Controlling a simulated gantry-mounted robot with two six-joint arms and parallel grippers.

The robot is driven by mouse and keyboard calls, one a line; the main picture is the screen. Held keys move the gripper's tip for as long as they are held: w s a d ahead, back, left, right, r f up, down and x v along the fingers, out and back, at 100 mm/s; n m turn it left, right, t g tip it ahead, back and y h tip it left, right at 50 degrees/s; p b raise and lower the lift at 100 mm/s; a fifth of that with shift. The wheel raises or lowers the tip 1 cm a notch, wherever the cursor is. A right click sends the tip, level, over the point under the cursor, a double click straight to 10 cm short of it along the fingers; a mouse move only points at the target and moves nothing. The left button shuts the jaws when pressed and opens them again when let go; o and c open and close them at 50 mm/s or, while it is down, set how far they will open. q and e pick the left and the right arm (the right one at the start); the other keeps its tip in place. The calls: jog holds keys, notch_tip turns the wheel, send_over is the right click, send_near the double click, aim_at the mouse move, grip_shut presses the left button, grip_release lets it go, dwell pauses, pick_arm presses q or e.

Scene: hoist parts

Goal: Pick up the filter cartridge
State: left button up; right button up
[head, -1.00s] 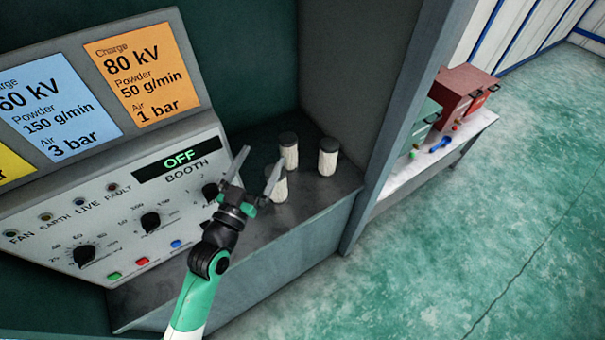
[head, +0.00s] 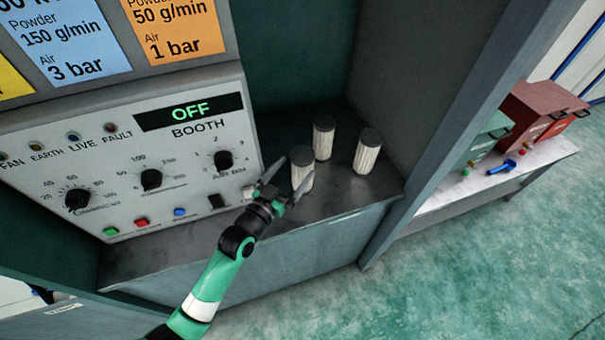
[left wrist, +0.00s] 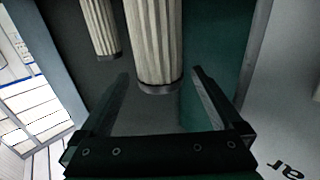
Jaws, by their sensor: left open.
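Three pale, ribbed filter cartridges with dark caps stand upright on the dark booth shelf. The front one (head: 302,176) is nearest my left gripper (head: 295,168), with others at the back (head: 324,140) and at the right (head: 368,155). My left gripper is open, its fingers pointing toward the front cartridge. In the left wrist view, a large cartridge (left wrist: 155,40) shows between the open fingers (left wrist: 160,73), its dark end toward the palm; I cannot tell whether they touch it. A second cartridge (left wrist: 101,28) shows to its left. My right gripper is not in view.
A control panel (head: 120,165) with knobs and buttons stands left of the cartridges. The booth's side wall (head: 440,110) rises to their right. Beyond it, a bench (head: 535,170) holds red (head: 535,112) and green boxes. The shelf front is bare.

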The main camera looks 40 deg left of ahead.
aim_at(308, 155)
pick_arm(q)
jog(key=shift+x, duration=1.25)
jog(key=shift+w+f+b, duration=0.15)
jog(key=shift+b, duration=0.2)
jog(key=x, duration=0.1)
jog(key=b+x, duration=0.2)
jog(key=x, duration=0.1)
jog(key=shift+f, duration=0.3)
jog(key=shift+w+a+r, duration=0.15)
jog(key=shift+w, duration=0.35)
jog(key=shift+s, duration=0.1)
jog(key=c, duration=1.5)
